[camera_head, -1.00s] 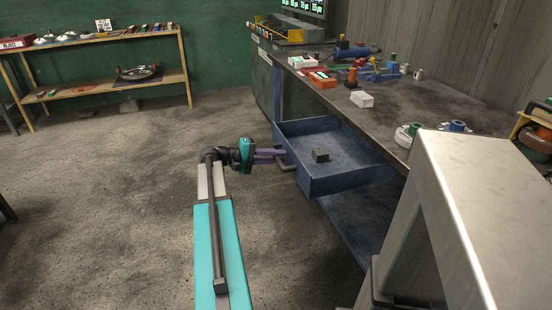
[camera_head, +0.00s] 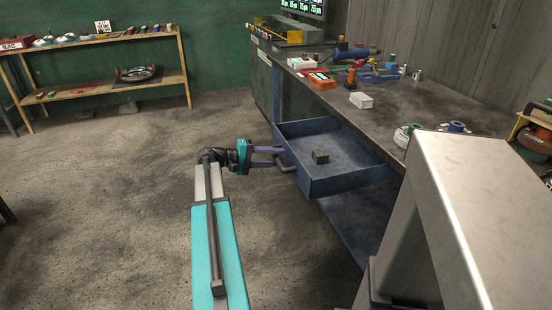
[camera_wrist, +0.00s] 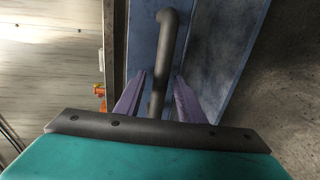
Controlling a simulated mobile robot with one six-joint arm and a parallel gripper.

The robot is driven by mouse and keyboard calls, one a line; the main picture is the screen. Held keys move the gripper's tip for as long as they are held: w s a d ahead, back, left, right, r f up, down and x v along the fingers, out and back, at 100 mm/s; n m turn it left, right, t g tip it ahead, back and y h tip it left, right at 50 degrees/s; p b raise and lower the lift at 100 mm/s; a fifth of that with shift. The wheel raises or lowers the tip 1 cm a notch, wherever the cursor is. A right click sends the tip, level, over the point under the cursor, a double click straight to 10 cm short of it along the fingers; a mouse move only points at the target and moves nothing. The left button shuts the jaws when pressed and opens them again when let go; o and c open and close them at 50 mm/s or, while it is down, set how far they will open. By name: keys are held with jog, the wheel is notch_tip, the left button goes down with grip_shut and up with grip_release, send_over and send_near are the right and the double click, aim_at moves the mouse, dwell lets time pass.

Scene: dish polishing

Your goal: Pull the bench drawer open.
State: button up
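The blue bench drawer (camera_head: 345,182) stands pulled out from under the bench top, with a small dark block (camera_head: 320,156) lying inside it. Its dark bar handle (camera_head: 287,168) is on the drawer's front, facing my arm. My gripper (camera_head: 281,157) is at the handle, its purple fingers pointing at the drawer front. In the wrist view the fingers (camera_wrist: 158,90) stand apart on either side of the handle (camera_wrist: 165,50), with a visible gap on both sides. The gripper is open and holds nothing.
The bench top (camera_head: 410,105) carries a white box (camera_head: 361,100), an orange box (camera_head: 322,80) and several tools. A wooden shelf (camera_head: 110,85) stands by the green wall at the far left. The concrete floor (camera_head: 110,200) left of my arm is clear.

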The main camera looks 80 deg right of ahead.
jog(key=v, duration=1.3)
jog(key=shift+p, duration=0.35)
jog(key=shift+a, duration=0.1)
jog(key=w+a+f+n+t, duration=0.3)
jog(key=w+a+f, duration=0.4)
jog(key=f, duration=0.4)
jog(key=w+a+f+n+t, duration=0.25)
jog(key=w+a+f, duration=0.4)
jog(key=f, duration=0.45)
jog(key=w+a+f+n+t+y, duration=0.1)
jog(key=w+a+f+n, duration=0.1)
jog(key=a+f, duration=0.7)
jog(key=w+a+f+n+t+y, duration=0.1)
jog(key=w+a+f+n+t, duration=0.1)
jog(key=a+f, duration=0.65)
jog(key=s+a+f+n+y, duration=0.15)
jog(key=s+a+f, duration=0.25)
jog(key=a, duration=0.8)
jog(key=s+a+f+y, duration=0.2)
jog(key=s+a+f, duration=0.2)
jog(key=a, duration=0.8)
jog(key=s+a+f+n+y, duration=0.15)
jog(key=s+a+f, duration=0.3)
jog(key=a, duration=0.65)
notch_tip(320, 180, up, 13)
jog(key=a+p, duration=0.1)
jog(key=p, duration=1.1)
jog(key=shift+s+y, duration=0.4)
